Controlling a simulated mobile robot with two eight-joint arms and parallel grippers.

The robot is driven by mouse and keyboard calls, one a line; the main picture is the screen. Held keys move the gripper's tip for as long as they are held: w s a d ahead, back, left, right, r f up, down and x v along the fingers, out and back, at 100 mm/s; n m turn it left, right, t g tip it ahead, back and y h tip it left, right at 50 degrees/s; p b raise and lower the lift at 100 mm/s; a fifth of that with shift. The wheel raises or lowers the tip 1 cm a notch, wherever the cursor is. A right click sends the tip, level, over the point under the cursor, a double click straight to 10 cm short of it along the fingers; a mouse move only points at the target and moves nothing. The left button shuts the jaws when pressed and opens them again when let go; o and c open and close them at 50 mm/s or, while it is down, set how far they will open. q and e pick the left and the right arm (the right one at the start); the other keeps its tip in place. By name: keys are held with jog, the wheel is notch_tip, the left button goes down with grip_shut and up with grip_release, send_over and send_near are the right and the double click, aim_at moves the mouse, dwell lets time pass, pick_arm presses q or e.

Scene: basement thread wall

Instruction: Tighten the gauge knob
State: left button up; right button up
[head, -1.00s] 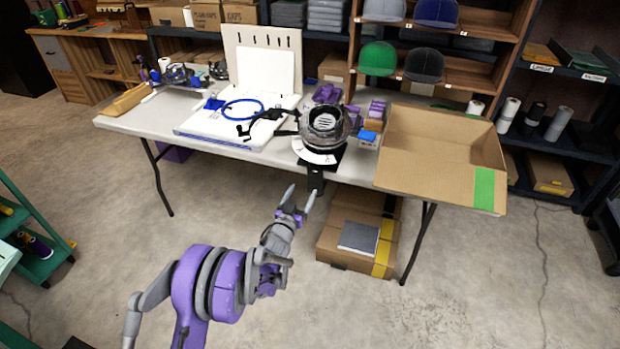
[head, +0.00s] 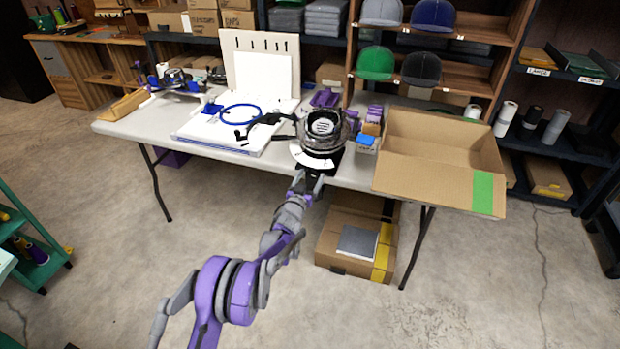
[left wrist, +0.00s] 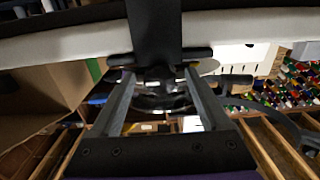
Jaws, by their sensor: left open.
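The cap gauge (head: 322,130), a dark round drum on a stand with a white plate below it, is at the table's front edge in the head view. A dark bracket (head: 312,180) hangs below it at the edge. My left gripper (head: 308,182) is open just in front of this bracket, below the white plate. In the left wrist view the open fingers (left wrist: 158,78) stand either side of a dark post with a crossbar (left wrist: 155,30) and a round dark part. I cannot clearly make out the knob or any finger contact. My right gripper is not in view.
The white table (head: 130,125) holds a white board with a blue hoop (head: 242,112) left of the gauge. An open cardboard box (head: 440,165) stands to the right. A closed box (head: 335,268) with a grey pad sits under the table. The floor in front is clear.

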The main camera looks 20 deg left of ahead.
pick_arm(q)
grip_shut()
jog(key=shift+m, duration=0.3)
jog(key=m+b, duration=0.1)
jog(key=m, duration=0.2)
jog(key=shift+m, duration=0.3)
jog(key=m, duration=0.9)
jog(key=shift+a+r, duration=0.1)
jog(key=shift+m, duration=2)
